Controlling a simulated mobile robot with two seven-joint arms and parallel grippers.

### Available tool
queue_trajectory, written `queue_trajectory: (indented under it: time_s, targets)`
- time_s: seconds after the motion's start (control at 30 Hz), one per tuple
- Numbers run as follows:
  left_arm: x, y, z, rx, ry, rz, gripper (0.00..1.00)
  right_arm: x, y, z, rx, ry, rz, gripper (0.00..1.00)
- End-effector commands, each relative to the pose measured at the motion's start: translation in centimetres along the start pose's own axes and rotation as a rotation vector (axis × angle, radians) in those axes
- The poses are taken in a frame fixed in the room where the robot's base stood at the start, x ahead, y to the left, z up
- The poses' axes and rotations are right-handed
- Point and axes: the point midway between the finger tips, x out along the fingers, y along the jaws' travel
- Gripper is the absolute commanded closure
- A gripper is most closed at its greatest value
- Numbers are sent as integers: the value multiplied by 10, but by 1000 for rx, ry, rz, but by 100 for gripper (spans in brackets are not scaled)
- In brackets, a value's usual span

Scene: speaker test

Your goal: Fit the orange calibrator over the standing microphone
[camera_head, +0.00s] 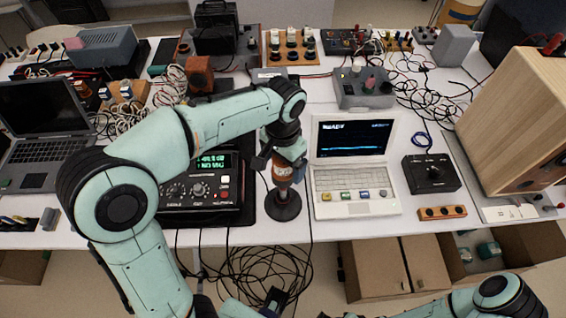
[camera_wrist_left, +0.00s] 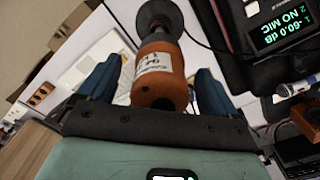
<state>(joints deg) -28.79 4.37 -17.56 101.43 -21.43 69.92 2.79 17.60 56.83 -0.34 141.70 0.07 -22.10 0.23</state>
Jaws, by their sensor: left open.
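The orange calibrator (camera_head: 282,168) stands upright above a round dark stand base (camera_head: 284,206) at the table's front. In the left wrist view the calibrator (camera_wrist_left: 160,78), with a white label, is in line with a short dark neck and the base (camera_wrist_left: 160,17). The microphone itself is not visible; the calibrator hides whatever is under it. My left gripper (camera_head: 284,160) is open around the calibrator. In the wrist view its blue fingers (camera_wrist_left: 157,85) lie on either side with gaps. My right arm (camera_head: 495,295) is at the bottom right; its fingers are not clear.
A black meter (camera_head: 205,190) left of the stand has a lit display reading "NO MIC" in the wrist view (camera_wrist_left: 283,25). A white laptop (camera_head: 352,165) stands close right of the stand. Cables hang below the table's front edge.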

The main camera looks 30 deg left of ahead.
Motion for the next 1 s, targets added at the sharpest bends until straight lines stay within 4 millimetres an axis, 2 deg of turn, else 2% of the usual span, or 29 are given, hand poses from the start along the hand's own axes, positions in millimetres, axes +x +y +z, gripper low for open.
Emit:
queue_trajectory:
  time_s: [0.3,0.5,0.7,1.0]
  targets:
    - [-72,0,-1,-1,8,0,8,-15,-7,-3,-3,7,-2,57]
    - [-108,0,-1,-1,5,0,8,-24,-10,-5,-4,11,-4,57]
    - [-123,0,0,0,3,0,8,-27,-12,-6,-5,13,-4,57]
    - [-124,0,0,0,3,0,8,-27,-12,-6,-5,13,-4,57]
